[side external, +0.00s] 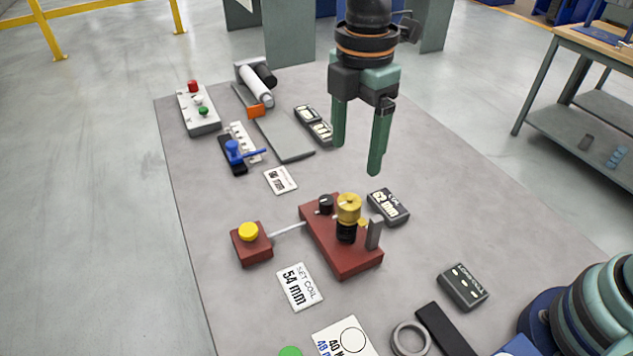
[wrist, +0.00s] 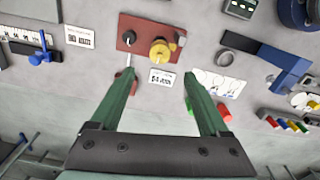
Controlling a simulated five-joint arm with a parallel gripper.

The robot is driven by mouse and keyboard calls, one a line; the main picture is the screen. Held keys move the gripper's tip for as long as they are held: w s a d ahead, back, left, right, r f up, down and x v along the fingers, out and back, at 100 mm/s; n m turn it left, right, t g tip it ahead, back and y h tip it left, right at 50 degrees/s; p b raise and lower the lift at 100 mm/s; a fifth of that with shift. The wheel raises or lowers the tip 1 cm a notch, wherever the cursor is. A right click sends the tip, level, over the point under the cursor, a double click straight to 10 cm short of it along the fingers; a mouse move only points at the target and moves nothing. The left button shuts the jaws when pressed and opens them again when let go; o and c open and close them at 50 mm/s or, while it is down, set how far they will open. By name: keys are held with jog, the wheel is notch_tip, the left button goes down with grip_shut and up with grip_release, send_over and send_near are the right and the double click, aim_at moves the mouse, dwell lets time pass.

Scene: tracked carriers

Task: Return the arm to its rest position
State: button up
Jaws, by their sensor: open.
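My gripper (side external: 358,150) hangs over the table with its two green fingers apart, open and empty. In the side external view it is above and behind the red fixture (side external: 330,245), clear of it. In the wrist view the gripper (wrist: 155,85) has its fingers spread, with the red fixture (wrist: 135,30) beyond them near the top. The fixture carries a yellow knob (side external: 348,208) on a black stem and a small black knob (side external: 325,204). Nothing is between the fingers.
A red block with a yellow button (side external: 249,232) stands left of the fixture. A "62 mm" display (side external: 388,207) sits to its right. A blue-handled slider (side external: 235,152), a button box (side external: 199,110) and a ramp with a roller (side external: 262,92) stand further back. A grey ring (side external: 410,339) lies in front.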

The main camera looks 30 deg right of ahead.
jog(key=shift+r, duration=0.7)
jog(key=s+d+r+m+t, duration=0.1)
jog(key=s+d+m+t, duration=0.1)
jog(key=d+m, duration=0.8)
jog(key=s+d+r+m+t, duration=0.1)
jog(key=s+d+m+t, duration=0.2)
jog(key=d+m, duration=0.6)
jog(key=d, duration=0.3)
jog(key=shift+s+m+t, duration=0.25)
jog(key=shift+m+t, duration=0.05)
jog(key=shift+m, duration=0.1)
